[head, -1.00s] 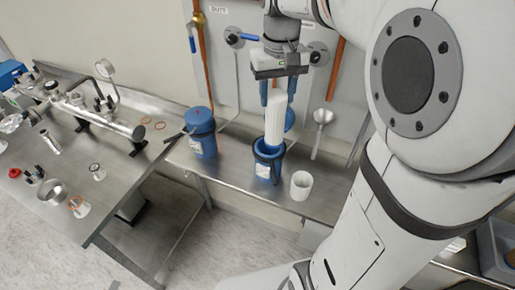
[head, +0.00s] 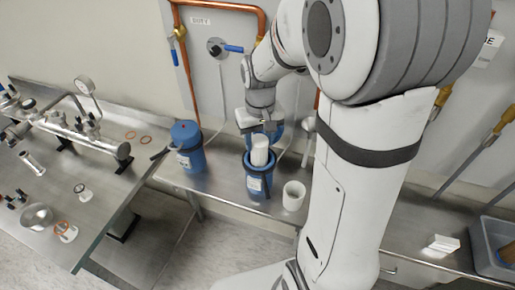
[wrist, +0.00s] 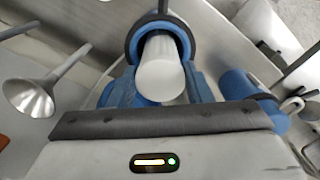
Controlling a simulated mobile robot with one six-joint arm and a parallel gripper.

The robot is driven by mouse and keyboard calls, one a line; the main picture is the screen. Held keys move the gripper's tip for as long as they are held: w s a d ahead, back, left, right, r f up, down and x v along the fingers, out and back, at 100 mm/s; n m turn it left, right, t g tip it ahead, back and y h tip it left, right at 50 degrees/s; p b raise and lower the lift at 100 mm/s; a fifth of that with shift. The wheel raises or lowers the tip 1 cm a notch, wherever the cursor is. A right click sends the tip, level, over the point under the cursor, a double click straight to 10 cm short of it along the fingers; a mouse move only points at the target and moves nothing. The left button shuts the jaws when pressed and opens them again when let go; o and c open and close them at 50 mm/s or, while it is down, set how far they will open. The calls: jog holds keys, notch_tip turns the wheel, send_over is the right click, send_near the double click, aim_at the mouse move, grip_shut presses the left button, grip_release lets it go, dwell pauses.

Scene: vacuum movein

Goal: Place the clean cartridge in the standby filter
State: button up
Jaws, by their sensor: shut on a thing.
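The white cylindrical cartridge (head: 260,150) stands upright in the open blue filter housing (head: 257,184), with only its upper part showing above the rim. My gripper (head: 262,139) is above the housing, shut on the cartridge near its top. In the wrist view, the cartridge (wrist: 161,72) lies between the blue fingers, and the dark rim of the housing (wrist: 135,42) surrounds it. The cartridge's lower end is hidden inside the housing. I cannot tell whether it touches the bottom.
A second blue housing with its lid on (head: 187,148) stands to the left on the steel bench. A white cup (head: 293,195) stands close to the right. A funnel (wrist: 30,98) shows in the wrist view. A steel table with gauge and fittings (head: 75,195) is at left.

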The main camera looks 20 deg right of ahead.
aim_at(259, 158)
jog(key=shift+f, duration=1.95)
jog(key=shift+f, duration=0.25)
jog(key=o, duration=1.3)
jog(key=shift+r, duration=0.1)
